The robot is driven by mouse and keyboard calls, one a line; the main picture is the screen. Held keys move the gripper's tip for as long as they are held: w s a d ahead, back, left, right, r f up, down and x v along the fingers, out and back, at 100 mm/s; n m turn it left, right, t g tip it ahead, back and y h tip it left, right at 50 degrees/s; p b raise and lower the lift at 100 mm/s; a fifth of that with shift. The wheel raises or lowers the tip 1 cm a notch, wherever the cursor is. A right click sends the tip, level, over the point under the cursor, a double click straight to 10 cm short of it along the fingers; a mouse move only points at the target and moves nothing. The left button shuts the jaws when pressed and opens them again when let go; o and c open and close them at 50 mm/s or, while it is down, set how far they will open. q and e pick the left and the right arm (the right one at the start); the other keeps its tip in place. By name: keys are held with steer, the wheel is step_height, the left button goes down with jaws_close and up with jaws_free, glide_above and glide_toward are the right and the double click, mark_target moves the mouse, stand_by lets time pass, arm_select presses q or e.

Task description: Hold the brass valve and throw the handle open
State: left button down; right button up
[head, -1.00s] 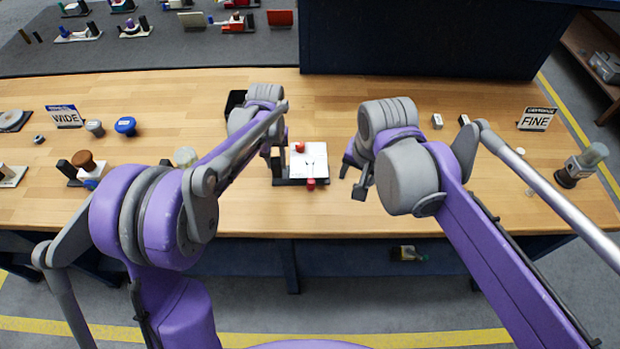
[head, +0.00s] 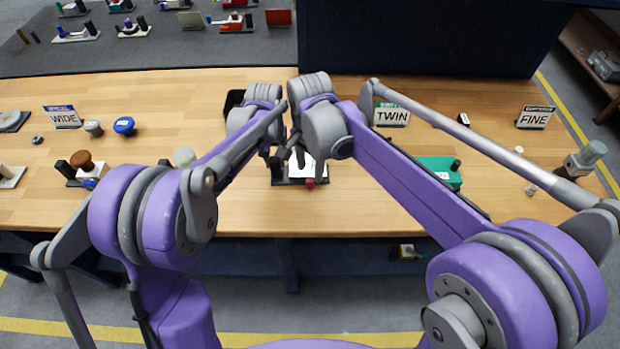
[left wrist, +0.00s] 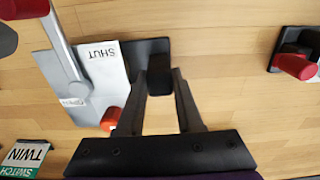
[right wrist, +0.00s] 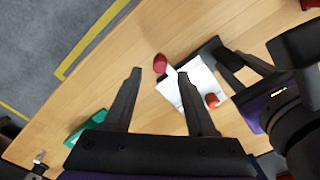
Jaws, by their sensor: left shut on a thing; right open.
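The valve unit is a white plate (head: 296,168) on a black base. It shows no brass colour. In the left wrist view its plate (left wrist: 90,92) has a "SHUT" label, a grey handle (left wrist: 66,50) ending in a dark red knob (left wrist: 25,8), and an orange-red cap (left wrist: 110,119). My left gripper (left wrist: 161,76) is shut on the black block (left wrist: 158,84) at the unit's end. My right gripper (right wrist: 160,75) is open, and the red knob (right wrist: 161,63) appears between its fingertips; contact cannot be told. The right arm partly hides the unit in the head view.
"WIDE" (head: 62,116), "TWIN" (head: 391,114) and "FINE" (head: 536,117) signs stand on the wooden bench. A green block (head: 440,172) lies to the right, and a brown-knobbed unit (head: 81,160) to the left. The bench's front strip is clear.

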mark_target(310, 180)
step_height(310, 180, down, 5)
steer(key=shift+f, duration=0.2)
jaws_close()
stand_by(0.3)
stand_by(1.2)
